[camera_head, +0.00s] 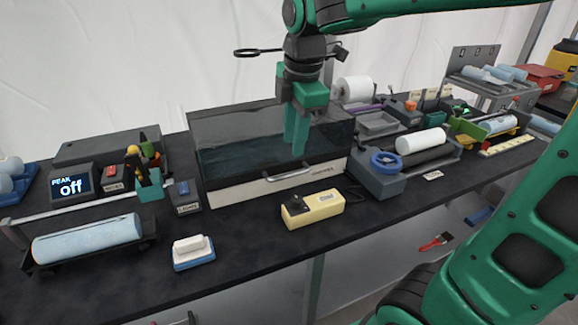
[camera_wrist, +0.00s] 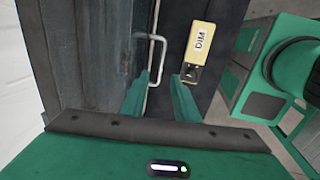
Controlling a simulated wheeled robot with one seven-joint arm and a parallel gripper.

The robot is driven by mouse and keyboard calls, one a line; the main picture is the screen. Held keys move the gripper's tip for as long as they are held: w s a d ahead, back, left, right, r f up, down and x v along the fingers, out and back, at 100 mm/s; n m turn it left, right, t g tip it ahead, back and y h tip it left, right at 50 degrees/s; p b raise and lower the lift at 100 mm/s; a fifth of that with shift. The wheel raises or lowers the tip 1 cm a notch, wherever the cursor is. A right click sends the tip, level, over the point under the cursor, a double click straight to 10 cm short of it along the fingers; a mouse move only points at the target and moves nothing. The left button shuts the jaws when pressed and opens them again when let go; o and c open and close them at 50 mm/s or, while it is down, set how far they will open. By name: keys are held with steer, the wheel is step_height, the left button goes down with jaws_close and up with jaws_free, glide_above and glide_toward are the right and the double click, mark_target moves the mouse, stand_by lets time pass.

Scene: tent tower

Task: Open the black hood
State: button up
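The black hood (camera_head: 225,150) is a wide, dark, see-through cover standing on the bench, and it looks closed. A light strip with a metal bar handle (camera_head: 289,175) runs along its lower front. My gripper (camera_head: 297,152) points down in front of the hood, just above the handle, and its fingers hide part of the front pane. In the wrist view my gripper (camera_wrist: 160,78) has its two green fingers apart with nothing between them. The handle (camera_wrist: 162,52) shows just beyond the fingertips, nearly in line with the gap. I cannot tell whether they touch.
A yellow box (camera_head: 312,209) labelled DIM in the wrist view (camera_wrist: 198,50) stands in front of the hood. A grey device with a blue ring (camera_head: 386,161) is close on the right. A small lever box (camera_head: 186,197) stands on the left.

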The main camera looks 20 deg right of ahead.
mark_target(291, 175)
steer(key=f, duration=0.3)
steer(key=w+f, duration=0.1)
steer(key=f, duration=0.5)
steer(key=shift+w, duration=0.3)
jaws_close()
